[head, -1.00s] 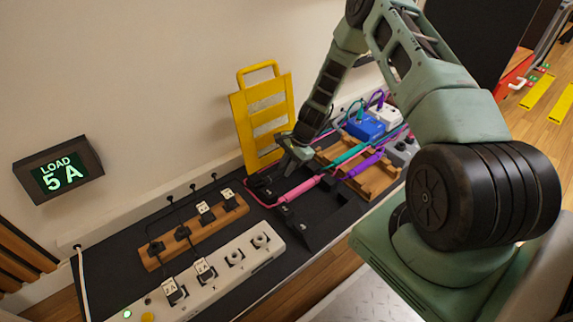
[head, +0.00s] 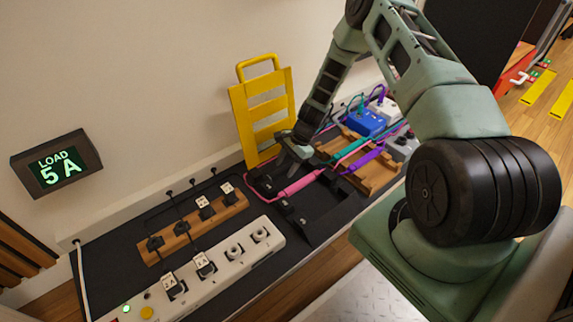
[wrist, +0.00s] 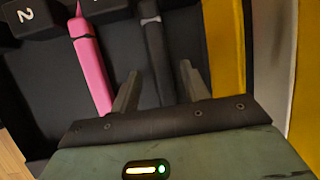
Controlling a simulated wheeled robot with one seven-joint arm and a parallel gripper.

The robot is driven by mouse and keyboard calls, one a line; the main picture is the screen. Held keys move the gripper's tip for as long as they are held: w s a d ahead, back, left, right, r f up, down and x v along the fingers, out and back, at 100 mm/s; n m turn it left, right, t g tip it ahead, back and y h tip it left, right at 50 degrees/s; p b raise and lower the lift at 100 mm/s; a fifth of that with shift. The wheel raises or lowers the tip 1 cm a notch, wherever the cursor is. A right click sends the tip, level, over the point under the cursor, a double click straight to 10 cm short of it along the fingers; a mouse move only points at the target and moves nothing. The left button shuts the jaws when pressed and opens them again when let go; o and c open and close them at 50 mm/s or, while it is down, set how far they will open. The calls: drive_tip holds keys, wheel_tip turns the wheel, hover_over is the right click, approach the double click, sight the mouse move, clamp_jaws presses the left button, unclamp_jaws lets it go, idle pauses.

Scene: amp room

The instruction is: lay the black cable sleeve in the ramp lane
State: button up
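The black cable sleeve (wrist: 154,45) lies on dark ground in the wrist view, between my two fingers. My gripper (wrist: 160,82) is open, one finger on each side of it, with gaps visible to both; I cannot tell the height. In the head view my gripper (head: 291,150) is low beside the yellow panel, and the black sleeve is hard to make out against the dark mat. A black ramp-like piece (head: 322,222) lies right of the pink sleeve (head: 301,184); I cannot tell which part is the ramp lane.
The pink sleeve also lies left of my gripper in the wrist view (wrist: 90,62). A yellow slotted panel (head: 263,110) leans on the wall. A wooden rack (head: 375,178) holds teal and purple sleeves. A white power strip (head: 215,268) and wooden plug block (head: 195,225) stand in front.

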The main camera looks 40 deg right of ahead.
drive_tip(key=p+v, duration=0.8)
drive_tip(key=v, duration=0.9)
drive_tip(key=shift+r, duration=0.2)
drive_tip(key=shift+s, duration=0.1)
